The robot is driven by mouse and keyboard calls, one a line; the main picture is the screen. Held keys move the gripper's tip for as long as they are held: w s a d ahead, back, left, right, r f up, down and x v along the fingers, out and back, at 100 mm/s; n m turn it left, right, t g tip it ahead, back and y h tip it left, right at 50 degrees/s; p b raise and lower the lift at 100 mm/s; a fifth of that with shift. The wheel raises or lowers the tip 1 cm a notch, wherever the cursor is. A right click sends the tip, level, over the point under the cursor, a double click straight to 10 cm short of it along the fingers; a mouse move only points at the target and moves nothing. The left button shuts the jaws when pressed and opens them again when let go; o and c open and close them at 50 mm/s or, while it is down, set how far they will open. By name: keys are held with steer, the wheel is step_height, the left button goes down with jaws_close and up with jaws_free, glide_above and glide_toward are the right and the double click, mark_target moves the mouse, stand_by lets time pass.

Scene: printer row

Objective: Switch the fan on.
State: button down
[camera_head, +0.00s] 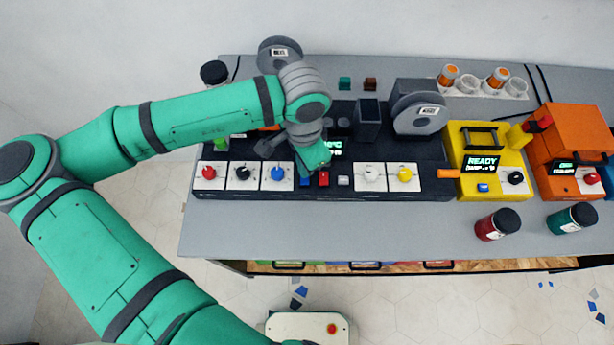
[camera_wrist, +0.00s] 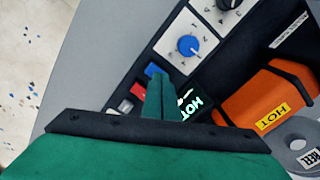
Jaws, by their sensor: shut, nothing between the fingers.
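A dark control panel (camera_head: 430,190) carries a row of knobs and small buttons. I cannot tell from the pictures which control belongs to the fan. My gripper (camera_head: 314,168) is shut and empty, pointing down over the middle of the panel. In the wrist view its fingertips (camera_wrist: 154,80) are close to a blue button (camera_wrist: 153,70), with a red button (camera_wrist: 137,89) beside it; contact cannot be told. In the head view the blue button (camera_head: 304,181) and red button (camera_head: 324,179) show just below the fingers. A grey button (camera_head: 343,180) is to their right.
Red (camera_head: 208,172), black (camera_head: 243,172) and blue (camera_head: 277,172) knobs sit left, white (camera_head: 372,173) and yellow (camera_head: 405,174) right. An orange block marked HOT (camera_wrist: 270,95) is near my gripper. A yellow printer (camera_head: 485,150) and an orange printer (camera_head: 575,140) stand right.

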steer(key=shift+f, duration=0.3)
steer(key=shift+r, duration=1.7)
steer(key=shift+w+r, duration=0.25)
steer(key=shift+r, duration=0.6)
steer(key=shift+s+d+r, duration=0.1)
steer(key=shift+d+r, duration=0.2)
steer(key=shift+r, duration=0.5)
steer(key=shift+a+r, duration=0.15)
steer(key=shift+a, duration=0.15)
